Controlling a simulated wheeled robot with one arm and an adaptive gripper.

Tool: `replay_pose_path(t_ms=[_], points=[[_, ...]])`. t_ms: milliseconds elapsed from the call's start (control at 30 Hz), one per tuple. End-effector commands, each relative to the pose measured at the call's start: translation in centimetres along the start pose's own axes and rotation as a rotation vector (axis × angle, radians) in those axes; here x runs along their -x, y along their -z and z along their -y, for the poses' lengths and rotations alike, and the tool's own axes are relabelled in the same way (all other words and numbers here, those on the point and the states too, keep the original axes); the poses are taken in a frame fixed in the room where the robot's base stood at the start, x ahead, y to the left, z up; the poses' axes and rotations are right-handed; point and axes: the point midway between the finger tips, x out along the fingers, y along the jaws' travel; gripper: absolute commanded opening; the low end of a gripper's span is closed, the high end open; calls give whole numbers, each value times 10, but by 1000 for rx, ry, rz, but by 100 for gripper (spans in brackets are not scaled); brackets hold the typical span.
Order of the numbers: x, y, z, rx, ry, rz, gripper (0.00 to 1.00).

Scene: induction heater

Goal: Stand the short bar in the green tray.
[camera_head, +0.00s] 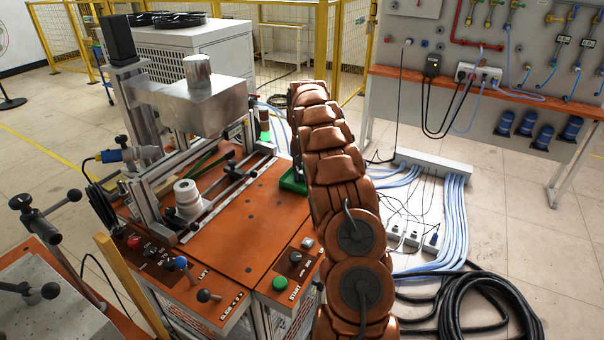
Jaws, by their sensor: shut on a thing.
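The green tray (292,182) shows only in part, at the right rear edge of the orange bench top. My copper-coloured arm covers the rest of it. My arm rises from the bottom of the picture and runs away past the tray's right side. My gripper is hidden behind the arm's far links, so its fingers do not show. I cannot make out the short bar anywhere; it may be hidden behind the arm.
The heater machine with its metal block (185,95) stands on the left of the orange bench top (245,230). A white round part (187,197) sits in front of it. Control knobs and a green button (279,284) line the front. Cables cover the floor at right.

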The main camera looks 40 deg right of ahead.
Motion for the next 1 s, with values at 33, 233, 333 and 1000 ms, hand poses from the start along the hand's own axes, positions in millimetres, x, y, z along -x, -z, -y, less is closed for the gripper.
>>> replay_pose_path(t_ms=[33, 233, 333, 1000], points=[[-1, 0, 0, 0, 0, 0, 26], [0, 0, 0, 0, 0, 0, 46], [0, 0, 0, 0, 0, 0, 49], [42, 1, 1, 2, 1, -2, 49]])
